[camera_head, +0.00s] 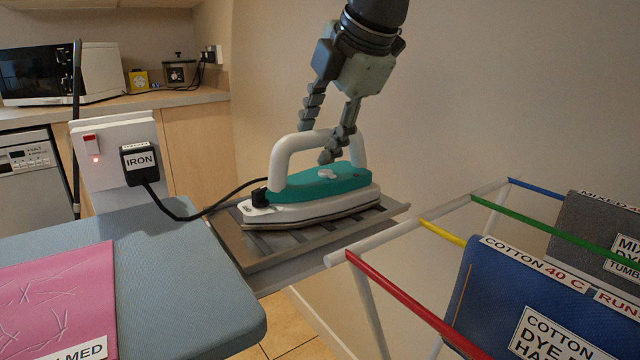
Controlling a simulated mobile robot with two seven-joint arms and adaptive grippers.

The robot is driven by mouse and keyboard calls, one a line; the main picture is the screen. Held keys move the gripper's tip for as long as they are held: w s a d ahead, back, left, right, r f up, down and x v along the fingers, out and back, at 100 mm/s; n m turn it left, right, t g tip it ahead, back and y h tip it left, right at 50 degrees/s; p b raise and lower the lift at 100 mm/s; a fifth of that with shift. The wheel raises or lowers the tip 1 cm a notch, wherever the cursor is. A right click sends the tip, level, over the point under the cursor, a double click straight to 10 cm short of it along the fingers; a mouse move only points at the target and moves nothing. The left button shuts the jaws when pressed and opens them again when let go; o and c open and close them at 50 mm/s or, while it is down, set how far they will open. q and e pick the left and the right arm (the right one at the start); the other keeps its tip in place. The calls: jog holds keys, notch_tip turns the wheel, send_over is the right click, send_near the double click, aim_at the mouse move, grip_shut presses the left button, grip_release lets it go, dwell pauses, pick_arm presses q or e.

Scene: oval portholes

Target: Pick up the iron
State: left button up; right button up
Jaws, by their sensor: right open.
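The iron (318,191) has a teal body, a white base and a white arched handle. It stands on a slatted metal rest (290,246) at the end of the ironing board, with its black cord running left to a plug marked IRON. My right gripper (317,138) comes down from above with its fingers apart. One finger reaches down inside the handle's arch, and the other hangs above and left of the handle. Whether either finger touches the handle I cannot tell. My left gripper is not in view.
The blue-grey ironing board (180,275) holds a pink cloth (62,300). A drying rack (425,225) with coloured bars and labelled cloths stands at the right. The plug (139,160) sits in a white socket box beside a lit red switch. A counter with a microwave (38,75) is behind.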

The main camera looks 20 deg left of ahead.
jog(key=shift+w+a+f, duration=0.3)
jog(key=shift+f, duration=0.3)
jog(key=shift+c, duration=0.6)
grip_shut()
jog(key=shift+w+r, duration=0.15)
jog(key=shift+r, duration=0.15)
